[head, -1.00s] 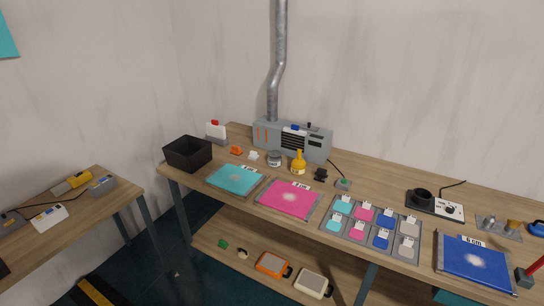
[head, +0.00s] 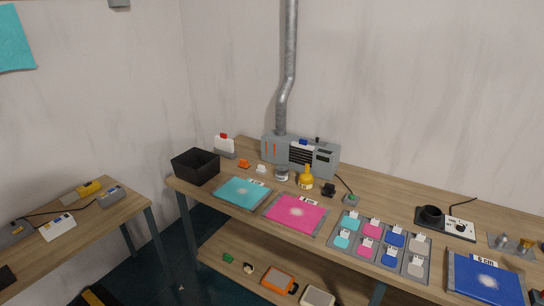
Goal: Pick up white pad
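Two pale, whitish square pads lie in the right column of the grey sample tray (head: 378,251) on the long workbench. One is the upper pad (head: 417,245), and the other is the lower pad (head: 415,267). A separate small white piece (head: 261,169) lies at the back left of the bench, beside a similar orange piece (head: 244,164). I cannot tell from its looks whether this white piece is a pad. Neither of my grippers is in view.
The long bench (head: 345,191) also holds a black bin (head: 196,167), a grey machine with a duct (head: 299,154), a yellow bottle (head: 306,178), and teal (head: 242,192), pink (head: 295,213) and blue (head: 487,279) sheets. A smaller table (head: 75,240) stands left, across a floor gap.

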